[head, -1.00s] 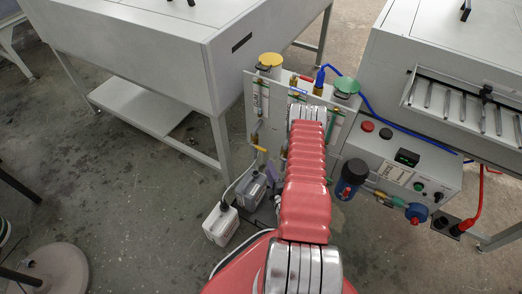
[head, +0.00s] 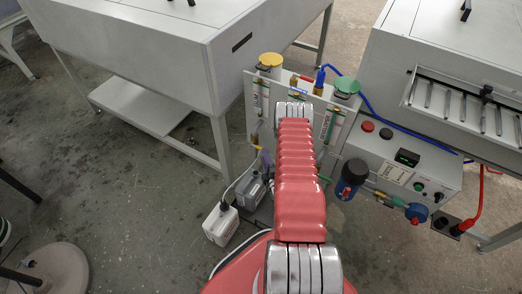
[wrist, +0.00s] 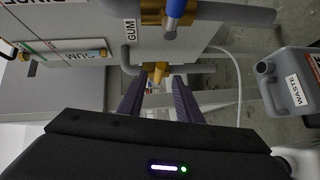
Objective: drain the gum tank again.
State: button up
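In the wrist view a grey panel (wrist: 185,55) bears the label GUM (wrist: 130,31) beside a brass valve with a blue handle (wrist: 174,12). Below that, a second brass valve (wrist: 160,68) with a yellowish lever sits on a grey pipe. My gripper (wrist: 157,80) is open, its dark fingers on either side of this lower valve's lever; I cannot tell if they touch it. A gauge strip also marked GUM (wrist: 75,57) is at the left. In the head view, my arm hides much of the panel; a tank with a yellow lid (head: 270,60) stands on its left.
A grey canister labelled WASTE (wrist: 288,85) stands at the right in the wrist view. Two canisters (head: 220,224) are on the floor in the head view. A green-lidded tank (head: 346,86), a control box (head: 405,165) and a white machine (head: 150,45) stand close around the panel.

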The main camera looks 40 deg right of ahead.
aim_at(259, 148)
jog(key=x, duration=0.5)
jog(key=shift+w+d, duration=0.15)
jog(key=shift+w, duration=0.2)
jog(key=shift+c, duration=0.6)
grip_shut()
jog(key=shift+s+f, duration=0.1)
